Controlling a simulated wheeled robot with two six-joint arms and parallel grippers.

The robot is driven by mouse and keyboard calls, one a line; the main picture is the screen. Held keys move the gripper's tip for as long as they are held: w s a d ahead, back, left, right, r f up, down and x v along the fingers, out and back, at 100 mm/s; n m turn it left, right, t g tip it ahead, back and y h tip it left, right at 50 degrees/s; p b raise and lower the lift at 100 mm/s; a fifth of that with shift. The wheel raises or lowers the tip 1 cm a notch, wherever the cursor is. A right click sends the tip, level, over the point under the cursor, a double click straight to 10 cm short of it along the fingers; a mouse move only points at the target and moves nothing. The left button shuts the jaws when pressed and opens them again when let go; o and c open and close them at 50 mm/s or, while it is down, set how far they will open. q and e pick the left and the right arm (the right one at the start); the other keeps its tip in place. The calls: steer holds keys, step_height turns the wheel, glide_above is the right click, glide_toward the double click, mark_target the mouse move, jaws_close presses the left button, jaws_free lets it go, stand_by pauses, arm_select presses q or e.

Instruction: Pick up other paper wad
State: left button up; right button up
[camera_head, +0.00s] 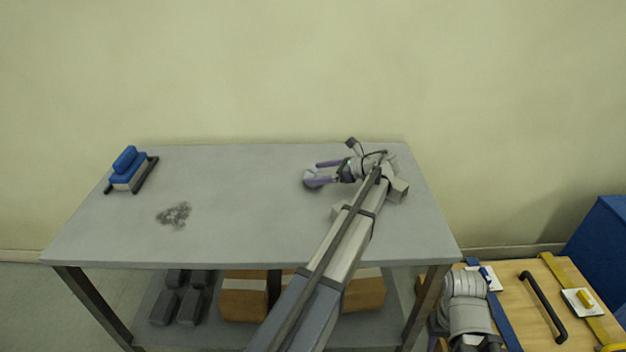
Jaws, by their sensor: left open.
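A small pale grey rounded lump, which looks like the paper wad (309,175), lies on the grey table right of the middle. My left gripper (316,173) reaches over the table with its purple fingers pointing left. The fingers are apart, and the wad shows at their tips, between or just under them. I cannot tell whether they touch it. The fingers partly cover the wad. My right gripper is not in view.
The grey table (250,230) carries a blue-handled brush or block on a dark stand (128,170) at the far left and a dark smudge (174,215). Boxes (243,297) sit on the shelf below. A wooden bench (520,300) stands at right. The table's middle is clear.

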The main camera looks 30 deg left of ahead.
mark_target(305, 176)
arm_select(q)
steer(key=b+x, duration=0.1)
steer(key=x, duration=0.1)
steer(key=b+x, duration=0.1)
steer(key=x, duration=0.1)
steer(key=shift+s+a+f, duration=0.1)
steer(key=shift+s+f, duration=0.1)
steer(key=shift+f, duration=0.2)
steer(key=shift+a, duration=0.2)
steer(key=c, duration=1.1)
steer(key=shift+r, duration=0.1)
step_height(305, 176, up, 10)
steer(key=p, duration=1)
steer(key=shift+c, duration=0.2)
